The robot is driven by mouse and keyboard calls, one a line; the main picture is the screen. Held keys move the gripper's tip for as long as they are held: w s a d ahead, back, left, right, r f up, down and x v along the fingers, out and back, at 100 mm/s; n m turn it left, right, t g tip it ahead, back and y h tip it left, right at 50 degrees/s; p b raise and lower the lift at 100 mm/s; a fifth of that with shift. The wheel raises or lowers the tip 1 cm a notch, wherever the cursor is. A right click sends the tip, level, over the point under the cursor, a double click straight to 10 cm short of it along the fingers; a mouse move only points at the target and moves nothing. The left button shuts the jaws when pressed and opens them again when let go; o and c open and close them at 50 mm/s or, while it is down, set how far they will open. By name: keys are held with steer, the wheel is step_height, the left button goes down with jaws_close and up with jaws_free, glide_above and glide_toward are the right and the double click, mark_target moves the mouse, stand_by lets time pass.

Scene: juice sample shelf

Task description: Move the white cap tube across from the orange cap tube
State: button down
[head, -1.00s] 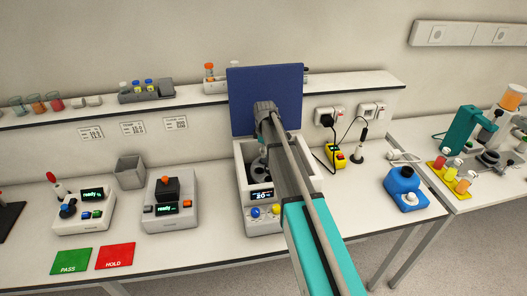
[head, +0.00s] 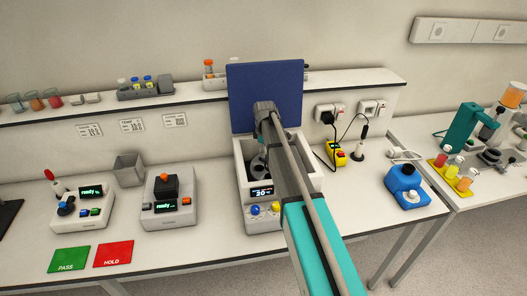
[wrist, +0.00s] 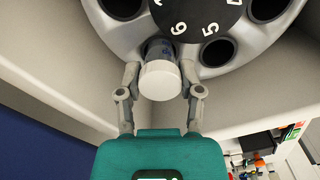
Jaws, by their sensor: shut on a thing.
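In the wrist view, the white cap tube (wrist: 160,78) is between the fingertips of my gripper (wrist: 160,70), which is shut on it. The tube's clear body reaches into or against the grey rotor (wrist: 185,60) beside the number 6; I cannot tell how deep it sits. Dark empty holes show on both sides of it. In the head view, the rotor is inside the open white centrifuge (head: 240,172) with its blue lid (head: 265,92) raised; my arm hides the gripper and tube. An orange cap tube (head: 209,66) stands in a shelf rack; none shows in the visible part of the rotor.
The centrifuge walls close in around my gripper. The shelf runs behind.

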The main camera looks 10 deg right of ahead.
steer(key=shift+c, duration=0.8)
jaws_free()
steer(key=shift+r, duration=0.15)
